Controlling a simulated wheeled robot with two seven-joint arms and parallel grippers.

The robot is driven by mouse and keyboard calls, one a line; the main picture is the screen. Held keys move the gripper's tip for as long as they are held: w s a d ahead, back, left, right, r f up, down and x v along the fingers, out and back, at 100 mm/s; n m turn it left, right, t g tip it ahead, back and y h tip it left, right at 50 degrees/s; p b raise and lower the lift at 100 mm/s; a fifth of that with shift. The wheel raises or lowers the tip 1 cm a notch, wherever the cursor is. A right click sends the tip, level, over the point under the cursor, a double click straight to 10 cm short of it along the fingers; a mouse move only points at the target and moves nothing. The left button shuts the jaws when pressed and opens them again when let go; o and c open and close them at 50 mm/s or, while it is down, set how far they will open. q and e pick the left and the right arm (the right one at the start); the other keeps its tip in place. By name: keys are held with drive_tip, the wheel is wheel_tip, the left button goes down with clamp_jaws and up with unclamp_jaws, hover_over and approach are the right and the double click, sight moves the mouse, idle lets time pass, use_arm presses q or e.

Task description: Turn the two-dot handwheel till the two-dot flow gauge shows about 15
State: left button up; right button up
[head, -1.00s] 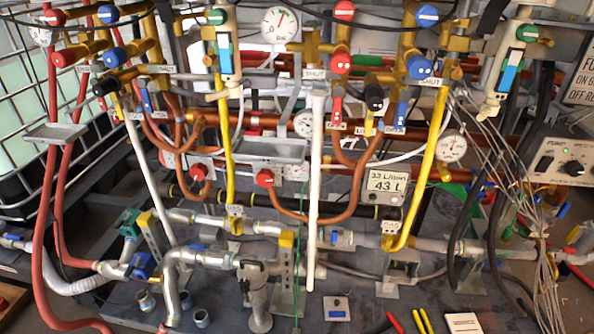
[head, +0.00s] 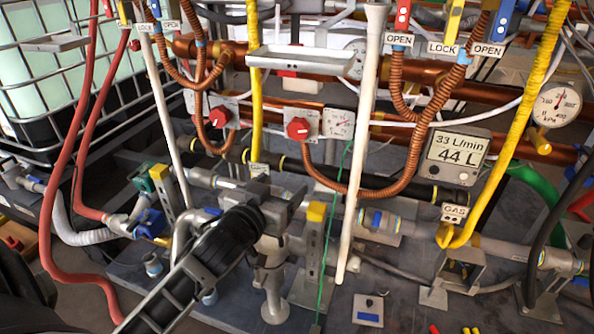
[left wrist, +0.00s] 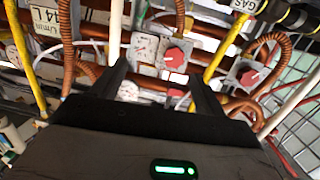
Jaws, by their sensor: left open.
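Two red handwheels sit on pale plates low on the pipework: one on the left (head: 219,117) and one in the middle (head: 298,128). A small white round gauge (head: 340,123) is right beside the middle one. Dot marks and the needle reading are too small to tell. My left gripper (head: 278,190) is below the middle handwheel, apart from it. In the left wrist view its open, empty fingers (left wrist: 161,88) point toward the middle handwheel (left wrist: 173,55) and its gauge (left wrist: 145,47); the left handwheel (left wrist: 248,77) is at the right. My right gripper is not in view.
A digital meter (head: 457,157) reads 33 L/min and 44 L. A white pole (head: 362,150) stands right of the middle gauge. Orange corrugated hoses (head: 400,180) loop around the handwheels. A metal tray (head: 306,62) juts out above. A yellow-topped bracket (head: 316,212) stands beside my gripper.

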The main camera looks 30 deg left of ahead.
use_arm(q)
drive_tip(key=w+a+r+n+t+y+b, duration=0.1)
drive_tip(key=w+a+b, duration=0.1)
drive_tip(key=a, duration=0.2)
drive_tip(key=b, duration=0.4)
approach(297, 134)
drive_tip(key=shift+y, duration=0.4)
drive_tip(key=x, duration=0.8)
drive_tip(key=shift+d+f, duration=0.1)
drive_tip(key=shift+w, duration=0.5)
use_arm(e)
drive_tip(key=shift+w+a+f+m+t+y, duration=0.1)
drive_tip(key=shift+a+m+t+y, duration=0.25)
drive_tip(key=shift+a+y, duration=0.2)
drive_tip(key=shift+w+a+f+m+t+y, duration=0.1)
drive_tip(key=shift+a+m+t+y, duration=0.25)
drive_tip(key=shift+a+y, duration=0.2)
use_arm(q)
drive_tip(key=c, duration=1)
